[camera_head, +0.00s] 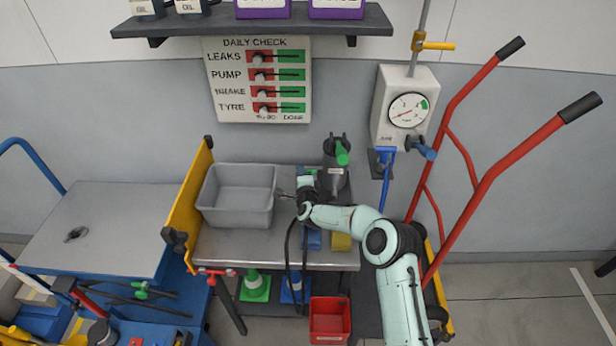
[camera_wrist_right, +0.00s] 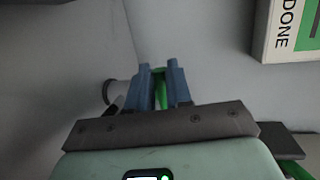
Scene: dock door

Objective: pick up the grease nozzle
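My right gripper (camera_head: 284,195) is over the metal bench, at the right side of the grey bin, with its fingers pointing left. In the right wrist view a narrow green piece, which looks like part of the grease nozzle (camera_wrist_right: 161,92), lies between the two blue fingers (camera_wrist_right: 162,84). The view does not settle whether both fingers press on it. In the head view the nozzle cannot be made out at the fingertips. A black hose (camera_head: 289,250) loops down below the gripper in front of the bench. My left gripper is out of view.
The grey bin (camera_head: 238,215) stands close left of the gripper. A dark pump with a green handle (camera_head: 342,152) stands behind it. Blue and yellow blocks (camera_head: 341,242) lie under my arm. A gauge box (camera_head: 403,108) and red hand-truck rails (camera_head: 481,190) are at right.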

